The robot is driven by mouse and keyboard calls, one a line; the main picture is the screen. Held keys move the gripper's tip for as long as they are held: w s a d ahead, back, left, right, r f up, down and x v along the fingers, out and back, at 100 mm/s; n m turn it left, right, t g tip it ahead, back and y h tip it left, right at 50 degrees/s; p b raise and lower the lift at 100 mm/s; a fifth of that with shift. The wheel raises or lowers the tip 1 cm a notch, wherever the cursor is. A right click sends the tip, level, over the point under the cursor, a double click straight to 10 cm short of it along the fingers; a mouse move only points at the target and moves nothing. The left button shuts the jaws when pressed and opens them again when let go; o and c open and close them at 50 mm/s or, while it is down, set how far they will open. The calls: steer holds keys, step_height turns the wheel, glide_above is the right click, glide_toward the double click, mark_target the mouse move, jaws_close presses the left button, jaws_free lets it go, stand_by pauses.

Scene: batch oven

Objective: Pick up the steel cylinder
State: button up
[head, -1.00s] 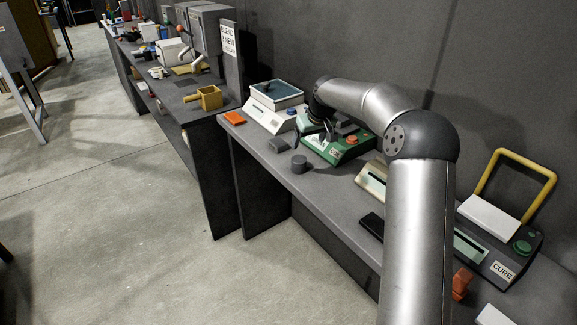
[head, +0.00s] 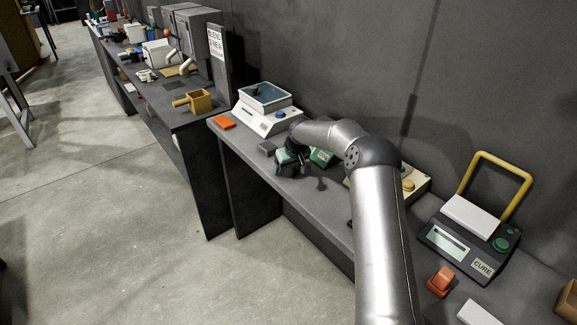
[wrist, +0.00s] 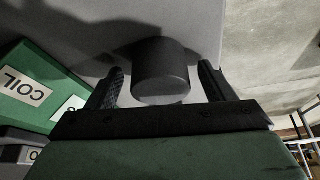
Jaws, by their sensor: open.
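The steel cylinder (wrist: 160,72) is dark grey and stands on the grey bench top. In the wrist view it sits between the two fingers of my gripper (wrist: 161,80), with a visible gap on each side. My gripper is open and does not visibly touch it. In the head view my gripper (head: 288,170) is low over the bench, and I cannot make out the cylinder there; the gripper seems to hide it.
A green box labelled COIL (wrist: 30,88) is close to the left finger; it shows partly behind my arm in the head view (head: 322,157). The bench's front edge is close.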

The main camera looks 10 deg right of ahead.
steer(key=c, duration=1.3)
steer(key=shift+w+r, duration=0.1)
jaws_close()
steer(key=shift+r, duration=0.15)
